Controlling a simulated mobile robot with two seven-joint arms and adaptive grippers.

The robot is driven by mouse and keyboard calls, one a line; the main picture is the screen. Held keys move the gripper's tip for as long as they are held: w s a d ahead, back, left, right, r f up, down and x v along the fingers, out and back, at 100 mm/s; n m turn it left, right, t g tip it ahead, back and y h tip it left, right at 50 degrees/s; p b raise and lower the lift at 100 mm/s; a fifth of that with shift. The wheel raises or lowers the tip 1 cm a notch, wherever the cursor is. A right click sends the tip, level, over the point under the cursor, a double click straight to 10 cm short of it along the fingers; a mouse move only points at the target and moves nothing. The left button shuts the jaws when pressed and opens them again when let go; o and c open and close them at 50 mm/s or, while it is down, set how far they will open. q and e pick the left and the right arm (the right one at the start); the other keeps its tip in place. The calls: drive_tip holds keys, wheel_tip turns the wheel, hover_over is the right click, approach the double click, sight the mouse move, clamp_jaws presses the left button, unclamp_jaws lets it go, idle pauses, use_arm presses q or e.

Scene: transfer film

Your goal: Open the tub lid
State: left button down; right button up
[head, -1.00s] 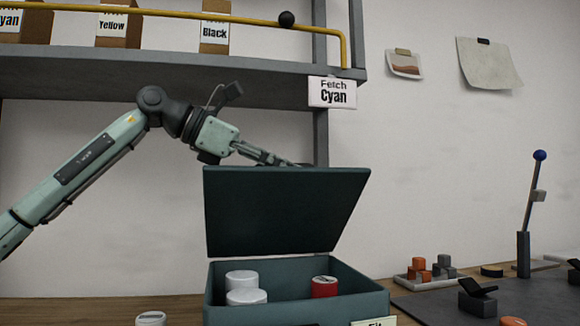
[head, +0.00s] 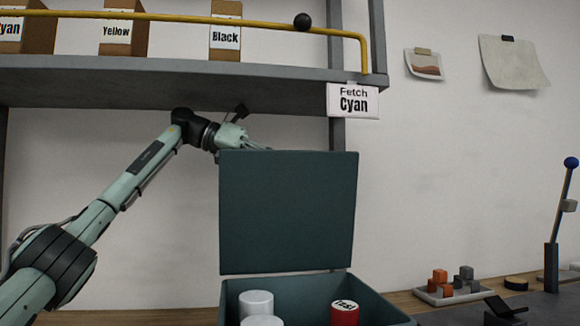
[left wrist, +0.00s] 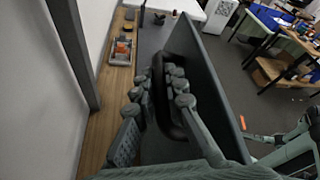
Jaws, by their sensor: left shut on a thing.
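The teal tub (head: 375,300) stands at the bottom of the head view, cut off by the frame edge. Its lid (head: 288,212) is raised and stands nearly upright at the tub's back edge. My left gripper is mostly hidden behind the lid in the head view. In the left wrist view, the fingers of my left gripper (left wrist: 158,90) are closed around a dark handle (left wrist: 170,115) on the lid's outer face. Two white canisters (head: 256,303) and a red canister (head: 344,312) stand inside the tub. My right gripper is not seen.
A shelf (head: 180,84) with labelled boxes and a yellow rail (head: 200,18) is above my left arm. A "Fetch Cyan" sign (head: 353,101) hangs from it. Right of the tub are a tray of blocks (head: 447,290) and an upright lever (head: 560,225).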

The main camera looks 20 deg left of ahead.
sight(273, 160)
use_arm(q)
drive_tip(key=shift+w+a, duration=0.1)
idle(0.3)
drive_tip(key=c, duration=1.9)
unclamp_jaws()
drive_tip(key=shift+o, duration=0.2)
drive_tip(key=v, duration=0.3)
drive_tip(key=shift+r, duration=0.1)
drive_tip(key=s+a, duration=0.5)
drive_tip(key=a, duration=0.6)
drive_tip(key=shift+d, duration=0.1)
